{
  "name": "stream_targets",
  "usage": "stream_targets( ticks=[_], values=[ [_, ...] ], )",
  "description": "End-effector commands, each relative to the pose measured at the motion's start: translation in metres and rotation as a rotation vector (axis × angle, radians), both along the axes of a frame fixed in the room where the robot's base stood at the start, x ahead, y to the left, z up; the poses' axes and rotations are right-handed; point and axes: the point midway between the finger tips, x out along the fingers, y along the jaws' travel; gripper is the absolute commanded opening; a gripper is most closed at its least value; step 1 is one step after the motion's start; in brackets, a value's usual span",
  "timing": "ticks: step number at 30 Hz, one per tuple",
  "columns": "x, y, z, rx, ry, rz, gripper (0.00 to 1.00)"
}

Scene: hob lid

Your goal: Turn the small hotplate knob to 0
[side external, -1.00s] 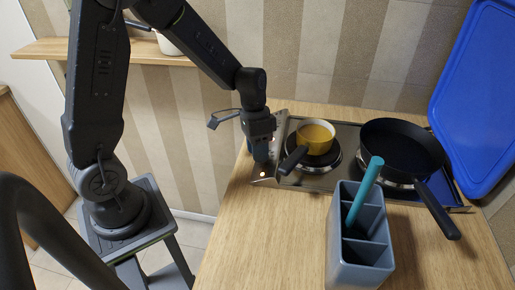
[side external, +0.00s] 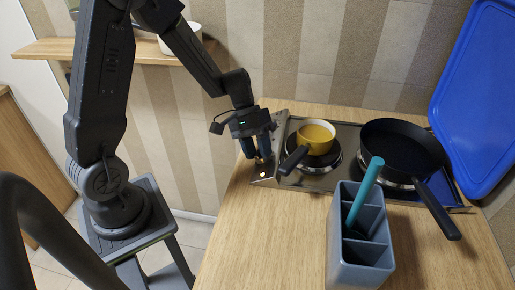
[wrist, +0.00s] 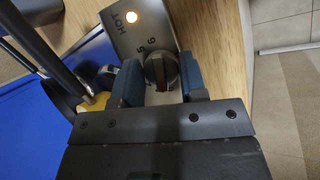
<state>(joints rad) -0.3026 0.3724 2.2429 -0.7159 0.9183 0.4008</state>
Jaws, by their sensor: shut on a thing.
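A round knob (wrist: 160,70) with a dark grip and a red mark sits on the metal control panel (wrist: 122,42). Printed numbers show beside it, but its exact setting is hard to read. My gripper (wrist: 161,80) has one blue-grey finger on each side of the knob and is shut on it. In the side view my gripper (side external: 258,158) points down at the left end of the hob (side external: 318,181), and its fingers hide the knob. Which hotplate the knob serves cannot be read.
A lit lamp (wrist: 131,17) marked HOT is on the panel. A yellow pan (side external: 316,137) and a black frying pan (side external: 400,148) stand on the hob. A grey utensil holder (side external: 341,238) stands in front. The blue lid (side external: 480,90) is raised at the right.

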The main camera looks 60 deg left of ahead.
Motion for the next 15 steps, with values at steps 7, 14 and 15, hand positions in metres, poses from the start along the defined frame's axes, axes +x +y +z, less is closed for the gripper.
stream_targets(
  ticks=[7,14,15],
  values=[
    [0.0001,0.0006,0.0001,-0.05,0.049,0.126,0.15],
    [-0.0001,0.0005,-0.0001,-0.072,0.072,0.182,0.15],
    [-0.0001,0.0005,-0.0001,-0.074,0.074,0.187,0.15]
  ],
)
